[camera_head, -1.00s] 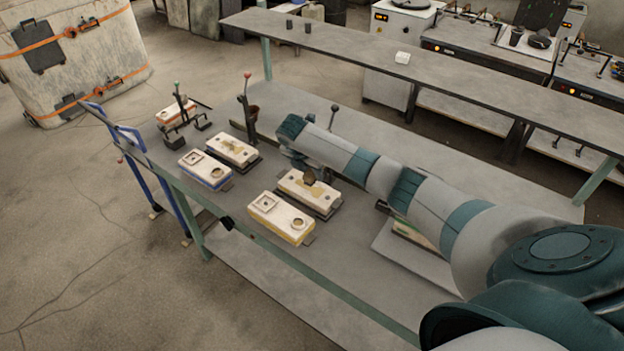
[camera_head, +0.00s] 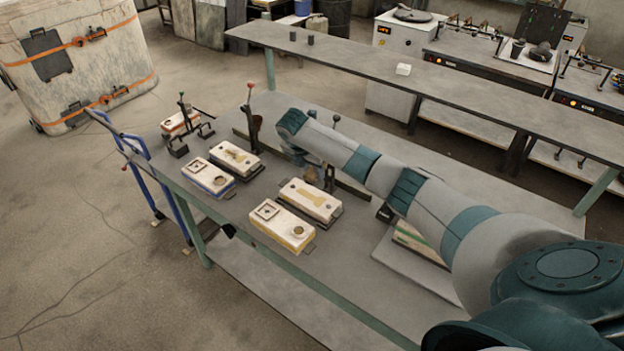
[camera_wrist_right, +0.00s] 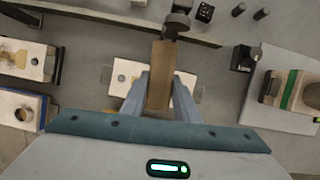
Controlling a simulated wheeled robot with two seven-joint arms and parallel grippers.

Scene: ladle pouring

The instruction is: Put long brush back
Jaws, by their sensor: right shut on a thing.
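My right gripper (camera_wrist_right: 161,92) is shut on the long brush (camera_wrist_right: 160,72), whose flat brown part shows between the two fingers in the right wrist view. It is held above a white mould (camera_head: 311,200) with a brown key-shaped face, whose edges also show beneath the fingers in the wrist view (camera_wrist_right: 124,74). In the head view my right arm hides most of the gripper and brush. A dark ball knob (camera_wrist_right: 177,22) shows just beyond the brush; I cannot tell whether they touch. My left gripper is not in view.
More moulds stand on the bench, one yellow-edged (camera_head: 282,228) and one blue-edged (camera_head: 208,177). A red-knobbed lever stand (camera_head: 249,110) is at the back left. A tray (camera_head: 412,262) lies right of the moulds. A long shelf (camera_head: 440,95) runs behind.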

